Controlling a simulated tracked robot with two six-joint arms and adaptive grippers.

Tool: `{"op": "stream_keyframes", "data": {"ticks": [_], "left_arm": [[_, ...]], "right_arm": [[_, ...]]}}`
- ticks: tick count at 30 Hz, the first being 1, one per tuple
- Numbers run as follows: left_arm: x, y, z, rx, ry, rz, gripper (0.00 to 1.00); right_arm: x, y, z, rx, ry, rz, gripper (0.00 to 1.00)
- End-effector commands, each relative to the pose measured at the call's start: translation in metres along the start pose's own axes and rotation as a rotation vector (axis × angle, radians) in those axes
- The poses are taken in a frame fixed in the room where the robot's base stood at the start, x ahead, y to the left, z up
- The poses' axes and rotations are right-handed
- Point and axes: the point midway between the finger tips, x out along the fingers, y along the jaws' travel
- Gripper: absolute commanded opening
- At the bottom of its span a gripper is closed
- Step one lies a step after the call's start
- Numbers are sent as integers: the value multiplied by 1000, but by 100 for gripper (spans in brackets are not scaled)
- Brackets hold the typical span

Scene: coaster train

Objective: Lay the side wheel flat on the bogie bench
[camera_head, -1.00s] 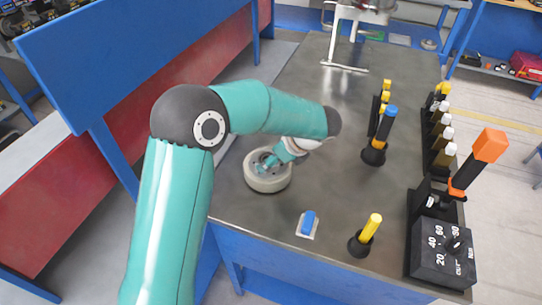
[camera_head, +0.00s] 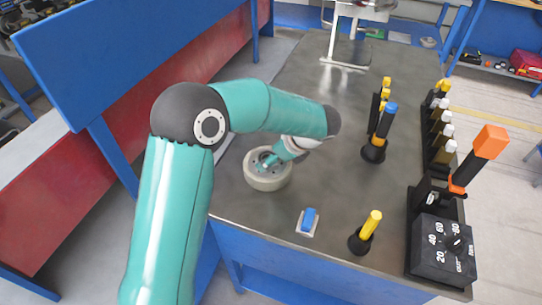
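The side wheel (camera_head: 267,182), a pale grey ring with a darker hub, lies flat on the bogie bench (camera_head: 320,205) near its left edge. My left gripper (camera_head: 266,162) reaches down from the upper right to the wheel's hub. Its fingertips are small and partly hidden at the hub, so I cannot tell whether they are open or closed on it. My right gripper is not in the picture.
Tools with blue (camera_head: 387,122) and yellow (camera_head: 368,226) handles stand upright in holders on the bench. A small blue block (camera_head: 308,220) sits near the front. A black dial box (camera_head: 441,250) and an orange-handled tool (camera_head: 480,155) stand at the right. A metal stand (camera_head: 345,50) is at the back.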

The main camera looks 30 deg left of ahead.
Motion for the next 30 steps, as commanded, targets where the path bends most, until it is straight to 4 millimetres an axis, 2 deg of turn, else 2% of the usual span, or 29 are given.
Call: {"op": "stream_keyframes", "data": {"ticks": [7,8,12,13,23,26,30], "left_arm": [[1,-1,2,-5,-5,-4,0],[0,-1,2,-5,-5,-4,70],[1,0,1,-4,-3,-3,93],[1,0,1,-3,-3,-2,96],[4,1,-3,2,3,5,96],[-1,1,-3,1,2,2,96],[-19,0,-2,-1,0,-2,96]], "right_arm": [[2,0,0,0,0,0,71],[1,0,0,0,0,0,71],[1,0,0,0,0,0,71],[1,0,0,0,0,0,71],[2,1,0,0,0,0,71],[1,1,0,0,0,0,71],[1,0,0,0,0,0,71]]}}
